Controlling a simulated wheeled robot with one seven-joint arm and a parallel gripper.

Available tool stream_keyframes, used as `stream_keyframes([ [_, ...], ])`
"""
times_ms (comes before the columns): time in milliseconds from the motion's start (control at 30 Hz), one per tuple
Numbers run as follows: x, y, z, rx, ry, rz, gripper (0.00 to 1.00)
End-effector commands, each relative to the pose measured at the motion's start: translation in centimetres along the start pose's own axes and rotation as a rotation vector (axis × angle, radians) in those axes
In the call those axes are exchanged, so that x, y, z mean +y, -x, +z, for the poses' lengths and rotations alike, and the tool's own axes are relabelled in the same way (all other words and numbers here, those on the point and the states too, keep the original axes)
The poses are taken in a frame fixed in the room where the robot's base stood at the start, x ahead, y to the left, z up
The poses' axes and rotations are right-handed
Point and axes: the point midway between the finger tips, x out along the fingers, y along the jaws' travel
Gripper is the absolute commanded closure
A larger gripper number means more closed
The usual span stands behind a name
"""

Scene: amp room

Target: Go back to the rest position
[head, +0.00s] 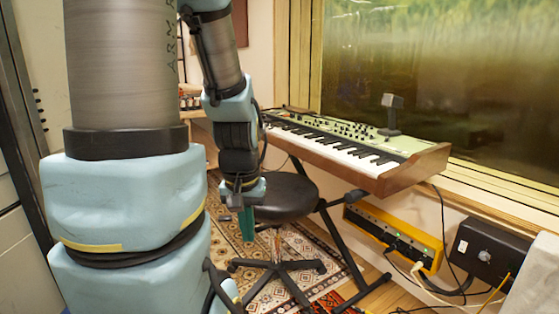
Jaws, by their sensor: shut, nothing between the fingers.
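My gripper (246,224) hangs at the end of my arm in the middle of the head view, with its green fingertips pointing down. It is shut and empty. It shows in front of the left edge of a round black stool seat (284,197), above the patterned rug. I cannot tell how far it is from the seat. My large arm links fill the left of the view.
A keyboard synthesizer (405,180) with wooden ends stands on a black stand (338,240) at the right, below a window. A yellow box (393,238) and a black box (487,250) with cables sit beneath. The rug (240,262) covers the floor around the stool's base.

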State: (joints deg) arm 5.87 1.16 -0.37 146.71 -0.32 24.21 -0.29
Motion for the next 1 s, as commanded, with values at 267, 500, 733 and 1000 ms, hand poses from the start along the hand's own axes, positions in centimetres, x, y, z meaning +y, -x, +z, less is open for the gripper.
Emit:
stream_keyframes([
  [267,0.1,10.2,-1.4,0.0,-0.001,0.0,1.0],
  [500,0.1,16.7,-2.4,0.0,-0.001,0.0,1.0],
  [733,0.1,19.3,-2.7,0.0,-0.001,0.0,1.0],
  [1000,0.1,19.2,-2.7,0.001,-0.001,0.0,1.0],
])
